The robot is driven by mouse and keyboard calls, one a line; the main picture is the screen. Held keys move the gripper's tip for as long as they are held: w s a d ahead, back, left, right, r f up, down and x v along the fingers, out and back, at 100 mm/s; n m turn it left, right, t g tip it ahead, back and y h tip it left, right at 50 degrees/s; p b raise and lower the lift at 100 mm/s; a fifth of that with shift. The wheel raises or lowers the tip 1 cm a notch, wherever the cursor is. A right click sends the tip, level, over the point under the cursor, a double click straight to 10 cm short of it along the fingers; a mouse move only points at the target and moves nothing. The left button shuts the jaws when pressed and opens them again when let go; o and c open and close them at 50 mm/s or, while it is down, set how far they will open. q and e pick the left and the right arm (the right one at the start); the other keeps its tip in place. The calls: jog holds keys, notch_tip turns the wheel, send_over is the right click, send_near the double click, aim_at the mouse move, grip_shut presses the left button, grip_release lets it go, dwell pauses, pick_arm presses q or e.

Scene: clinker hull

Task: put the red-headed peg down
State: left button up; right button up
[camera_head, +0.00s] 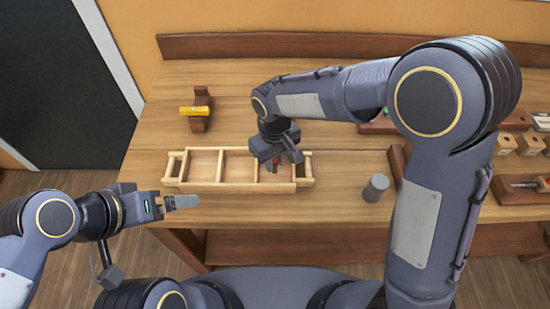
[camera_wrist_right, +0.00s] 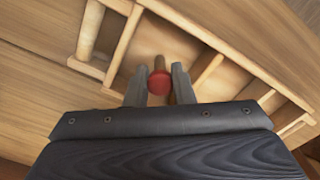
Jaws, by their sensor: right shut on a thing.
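The red-headed peg shows in the right wrist view as a round red head (camera_wrist_right: 159,82) with a short wooden shaft behind it, between the two grey fingers. My right gripper (camera_head: 278,158) is shut on it, over the right part of the light wooden divided tray (camera_head: 221,186). The tray's compartments also show under the fingers in the wrist view (camera_wrist_right: 118,55). Whether the peg touches the tray floor I cannot tell. My left gripper (camera_head: 182,202) is in front of the tray's left end, away from the peg; its finger gap is not clear.
A yellow cylinder (camera_head: 194,110) lies on a dark wooden stand at the back left. A grey cylinder (camera_head: 376,188) stands right of the tray. Wooden blocks (camera_head: 508,145) and a dark rack (camera_head: 515,189) are at the far right. The bench between stand and tray is clear.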

aim_at(275, 159)
jog(key=o, duration=0.9)
jog(key=shift+f, duration=0.1)
jog(key=shift+o, duration=0.2)
notch_tip(275, 159, up, 12)
jog(key=s+d+r+m+y, duration=0.2)
jog(key=s+d+r, duration=0.1)
jog(key=d, duration=0.6)
jog(key=s+d+f+m+t+y, duration=0.1)
jog(key=s+d+f+m+t, duration=0.1)
jog(key=s+d, duration=0.3)
jog(key=s+d+f+m+t, duration=0.1)
jog(key=s+d+m+t, duration=0.2)
jog(key=s+d, duration=0.3)
jog(key=s+m, duration=0.1)
jog(key=s, duration=0.2)
jog(key=shift+s+d+f+m+t+y, duration=0.3)
jog(key=shift+s+f+y, duration=0.05)
jog(key=shift+s+y, duration=0.05)
